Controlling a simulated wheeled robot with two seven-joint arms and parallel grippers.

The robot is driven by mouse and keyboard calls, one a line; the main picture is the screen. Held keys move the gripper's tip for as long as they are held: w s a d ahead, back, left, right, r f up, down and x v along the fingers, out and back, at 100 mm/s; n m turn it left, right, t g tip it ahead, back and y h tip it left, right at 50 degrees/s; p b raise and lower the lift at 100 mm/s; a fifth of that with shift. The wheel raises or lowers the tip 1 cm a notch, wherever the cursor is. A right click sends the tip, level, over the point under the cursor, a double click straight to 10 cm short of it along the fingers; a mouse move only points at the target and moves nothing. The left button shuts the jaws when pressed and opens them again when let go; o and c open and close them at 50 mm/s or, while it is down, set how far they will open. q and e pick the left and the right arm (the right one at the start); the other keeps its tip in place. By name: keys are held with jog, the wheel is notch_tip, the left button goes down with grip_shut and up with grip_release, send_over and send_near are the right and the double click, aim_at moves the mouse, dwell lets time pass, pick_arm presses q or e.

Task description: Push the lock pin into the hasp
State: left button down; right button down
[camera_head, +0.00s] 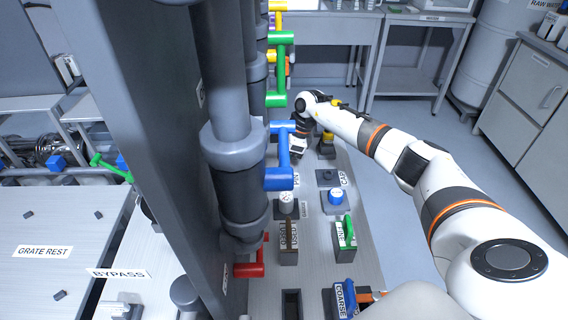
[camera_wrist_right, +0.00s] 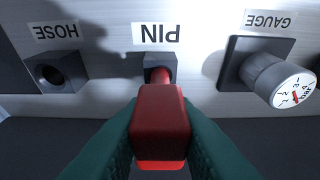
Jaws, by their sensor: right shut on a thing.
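In the right wrist view, the lock pin (camera_wrist_right: 160,105) is a red block-shaped handle with a thin red shaft in front. My right gripper (camera_wrist_right: 160,140) is shut on the handle, with a teal finger on each side. The hasp (camera_wrist_right: 151,60) is a dark grey block under the upside-down PIN label. The shaft's tip meets the hasp's front opening; I cannot tell how deep it sits. My left gripper is not in view.
A HOSE socket (camera_wrist_right: 53,72) and a white-faced gauge (camera_wrist_right: 293,88) flank the hasp. In the head view, a grey pipe column (camera_head: 235,130) with blue (camera_head: 281,178) and green (camera_head: 277,99) handles stands left of my arm. A green-handled key switch (camera_head: 346,236) is nearer on the panel.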

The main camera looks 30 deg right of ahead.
jog(key=shift+r, duration=0.1)
jog(key=shift+r+p, duration=1.6)
jog(key=shift+r, duration=1)
